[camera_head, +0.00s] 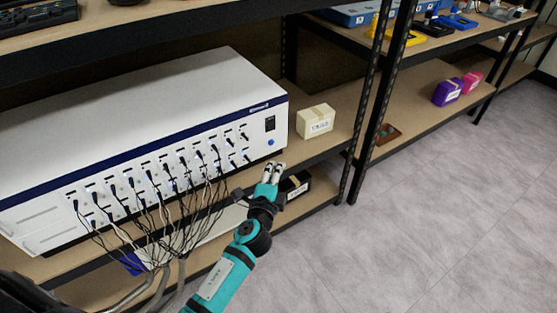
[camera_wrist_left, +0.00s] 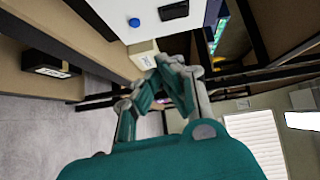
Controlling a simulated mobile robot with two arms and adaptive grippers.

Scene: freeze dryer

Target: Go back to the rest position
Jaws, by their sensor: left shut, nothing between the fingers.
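My left gripper (camera_head: 273,171) is shut and empty. It is in front of the lower right corner of a white machine (camera_head: 262,100), near its blue button (camera_head: 270,142). I cannot tell from the head view whether it touches the front. In the left wrist view the fingertips (camera_wrist_left: 165,66) are close together, with nothing between them. The machine's blue button (camera_wrist_left: 134,22) shows above them there. My right gripper is not in view.
Black cables (camera_head: 160,200) hang from the machine's front, left of the gripper. A cream box (camera_head: 315,122) stands on the shelf to the right, and a black box (camera_head: 296,185) is below. A dark shelf post (camera_head: 372,120) stands farther right. The grey floor (camera_head: 430,210) at right is clear.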

